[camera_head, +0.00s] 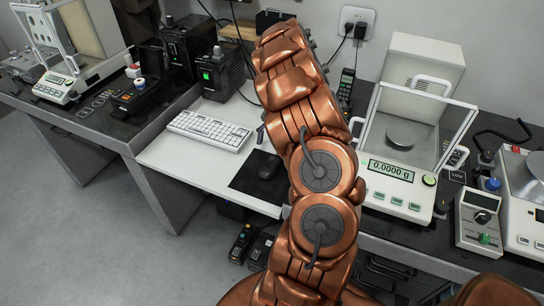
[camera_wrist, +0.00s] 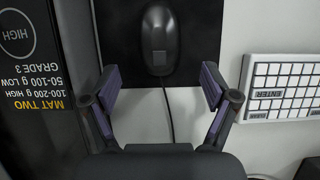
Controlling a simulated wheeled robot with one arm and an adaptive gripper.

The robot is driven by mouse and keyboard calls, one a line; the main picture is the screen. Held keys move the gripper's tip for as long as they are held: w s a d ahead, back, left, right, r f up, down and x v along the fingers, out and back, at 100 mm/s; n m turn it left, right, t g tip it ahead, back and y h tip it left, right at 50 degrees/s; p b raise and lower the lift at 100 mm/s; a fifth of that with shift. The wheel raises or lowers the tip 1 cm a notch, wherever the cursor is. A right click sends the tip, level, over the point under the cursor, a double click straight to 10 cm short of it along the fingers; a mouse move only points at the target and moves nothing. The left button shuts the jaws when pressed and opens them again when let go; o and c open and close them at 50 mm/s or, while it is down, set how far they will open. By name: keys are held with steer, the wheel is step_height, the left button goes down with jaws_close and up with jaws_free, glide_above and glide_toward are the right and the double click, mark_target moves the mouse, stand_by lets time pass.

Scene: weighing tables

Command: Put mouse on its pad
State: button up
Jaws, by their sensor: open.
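A black mouse (camera_head: 268,168) lies on a dark square pad (camera_head: 246,182) on the white desk, partly hidden behind my copper arm in the head view. In the wrist view the mouse (camera_wrist: 159,40) rests on the black pad (camera_wrist: 118,35), with its cable running down the picture over the pad's edge. My gripper (camera_wrist: 161,86) is open and empty. Its two fingers stand left and right of the cable, just below the mouse in the picture. Whether the fingers touch the desk cannot be told. In the head view my arm hides most of the gripper.
A white keyboard (camera_head: 208,130) lies left of the pad. A balance with glass walls (camera_head: 390,188) stands to the right of my arm. A black mat or box with yellow print (camera_wrist: 38,85) is at the left in the wrist view. The desk front below the keyboard is clear.

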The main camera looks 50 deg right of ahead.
steer(key=s+v, duration=0.1)
steer(key=v, duration=0.5)
steer(key=s+a+r+n+h, duration=0.1)
steer(key=a+r+n, duration=0.15)
steer(key=a, duration=0.45)
steer(key=s+a+r+n+g+h, duration=0.1)
steer(key=a+r, duration=0.3)
steer(key=a, duration=0.2)
steer(key=s+a+r+n+h, duration=0.1)
steer(key=a+r, duration=0.2)
steer(key=a, duration=0.4)
steer(key=s+a+f+n+h, duration=0.1)
steer(key=s+a+f+n, duration=0.2)
steer(key=s+a+n, duration=0.7)
steer(key=s+a, duration=0.6)
steer(key=a, duration=0.1)
steer(key=shift+s+b, duration=0.35)
step_height(320, 180, up, 6)
steer(key=p, duration=0.5)
steer(key=shift+f+p, duration=0.2)
steer(key=shift+p, duration=0.2)
